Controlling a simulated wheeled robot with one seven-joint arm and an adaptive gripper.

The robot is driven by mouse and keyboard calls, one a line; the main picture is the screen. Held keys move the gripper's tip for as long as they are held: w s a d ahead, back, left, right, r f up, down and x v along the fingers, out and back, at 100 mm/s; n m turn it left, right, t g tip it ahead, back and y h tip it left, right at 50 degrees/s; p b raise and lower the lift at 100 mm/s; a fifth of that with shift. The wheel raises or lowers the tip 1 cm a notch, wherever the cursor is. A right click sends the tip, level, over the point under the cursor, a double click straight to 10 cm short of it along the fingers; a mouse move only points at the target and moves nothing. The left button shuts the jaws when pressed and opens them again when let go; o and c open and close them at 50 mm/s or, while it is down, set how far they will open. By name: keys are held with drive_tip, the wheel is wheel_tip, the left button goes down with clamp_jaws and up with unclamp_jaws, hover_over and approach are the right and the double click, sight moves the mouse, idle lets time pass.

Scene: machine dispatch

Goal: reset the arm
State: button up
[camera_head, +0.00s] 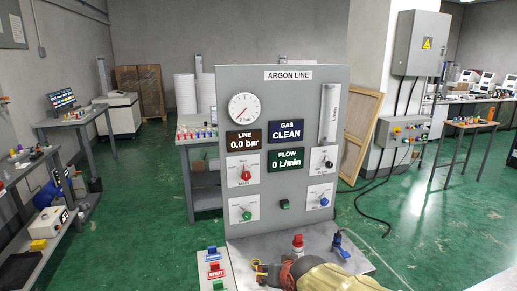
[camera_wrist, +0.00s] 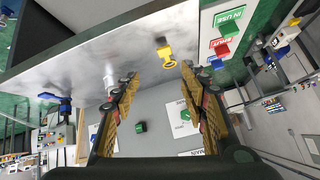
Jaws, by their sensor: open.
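My gripper (camera_wrist: 157,88) is open and empty in the wrist view, its two fingers apart with the grey panel between and beyond them. In the head view my arm comes in at the bottom centre, low in front of the argon line panel (camera_head: 330,75). The panel reads LINE 0.0 bar, GAS CLEAN and FLOW 0 L/min. A yellow-handled fitting (camera_wrist: 167,54) shows just past the fingertips in the wrist view; I cannot tell whether they touch. In the head view my arm hides part of the metal base plate (camera_head: 350,258).
A red-topped fitting (camera_head: 297,243) and a blue valve (camera_head: 337,239) stand on the plate near my arm. Tags, one reading SHUT (camera_head: 215,268), sit at the left. A shelf (camera_head: 75,210) is at far left, a cable lies at right.

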drive_tip(key=s+d+n+g+h, duration=0.1)
drive_tip(key=s+d, duration=0.2)
drive_tip(key=s, duration=0.4)
drive_tip(key=s+d+r+g, duration=0.1)
drive_tip(key=s+d+g, duration=0.1)
drive_tip(key=s+d, duration=0.35)
drive_tip(key=s+d+n+g+h, duration=0.1)
drive_tip(key=s+d, duration=0.1)
drive_tip(key=s, duration=0.6)
drive_tip(key=s+d+r+m+t+p, duration=0.1)
drive_tip(key=s+d+r, duration=0.3)
drive_tip(key=s+r, duration=0.1)
drive_tip(key=shift+s+r+m+p, duration=0.15)
drive_tip(key=shift+r+m+p, duration=0.25)
drive_tip(key=shift+r, duration=0.1)
